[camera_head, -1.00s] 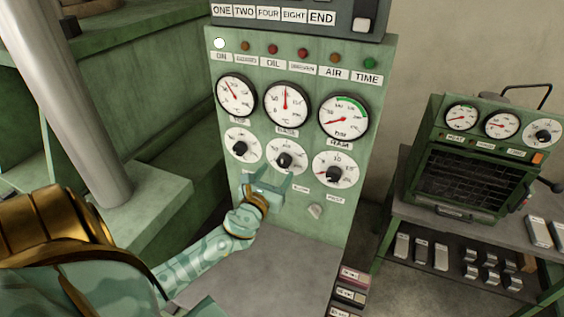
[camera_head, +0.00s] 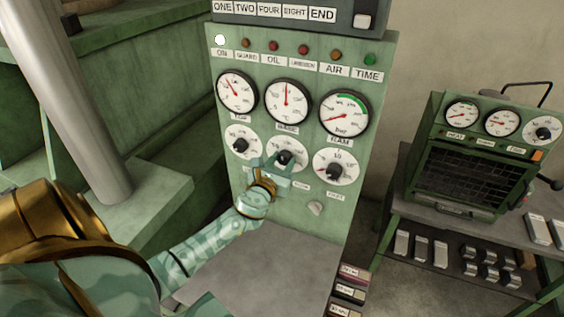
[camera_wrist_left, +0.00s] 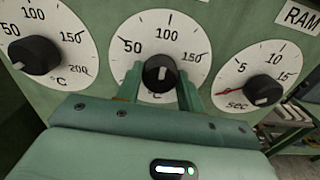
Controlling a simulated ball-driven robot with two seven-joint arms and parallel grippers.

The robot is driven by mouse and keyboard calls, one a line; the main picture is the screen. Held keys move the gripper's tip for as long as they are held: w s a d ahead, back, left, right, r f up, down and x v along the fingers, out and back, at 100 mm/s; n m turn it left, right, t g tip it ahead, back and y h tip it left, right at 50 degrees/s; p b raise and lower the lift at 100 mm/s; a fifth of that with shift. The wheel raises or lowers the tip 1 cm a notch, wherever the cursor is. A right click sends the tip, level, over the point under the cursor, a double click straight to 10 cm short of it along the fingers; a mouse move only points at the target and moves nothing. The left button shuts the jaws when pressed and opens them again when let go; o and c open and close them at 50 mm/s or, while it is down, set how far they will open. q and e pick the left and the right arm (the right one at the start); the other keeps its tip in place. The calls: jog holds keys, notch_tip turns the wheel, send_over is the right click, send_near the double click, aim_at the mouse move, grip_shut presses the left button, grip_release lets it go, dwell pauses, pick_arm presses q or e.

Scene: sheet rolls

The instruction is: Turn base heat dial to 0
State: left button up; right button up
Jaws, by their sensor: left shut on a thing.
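The base heat dial is the middle of three round white dials on the green panel, and its black knob (camera_head: 285,157) sits under the gauge labelled BASE. In the left wrist view, its black knob (camera_wrist_left: 159,73) shows a pale pointer mark; marks 50, 100 and 150 are legible around it, and the lower scale is partly hidden by my gripper. My left gripper (camera_head: 277,163) is at this dial, with one finger on each side of the knob, shut on it. It also shows in the left wrist view (camera_wrist_left: 160,85). My right gripper is not in view.
The left dial (camera_head: 241,146) and the right ram dial (camera_head: 335,168) flank the middle one closely. A small lever (camera_head: 316,208) sits lower right on the panel. A grey ledge (camera_head: 250,265) lies below. A green oven (camera_head: 470,180) stands at the right.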

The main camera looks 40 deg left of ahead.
pick_arm(q)
jog(key=n, duration=0.3)
jog(key=shift+b, duration=0.4)
jog(key=n, duration=0.3)
jog(key=shift+n+b, duration=0.3)
jog(key=n, duration=0.3)
jog(key=shift+n, duration=0.3)
jog(key=n, duration=0.2)
jog(key=shift+n, duration=0.3)
jog(key=n+p, duration=0.1)
jog(key=n, duration=0.4)
jog(key=shift+r, duration=0.1)
jog(key=n+p, duration=0.1)
jog(key=n, duration=0.5)
jog(key=shift+p, duration=0.3)
jog(key=o, duration=1)
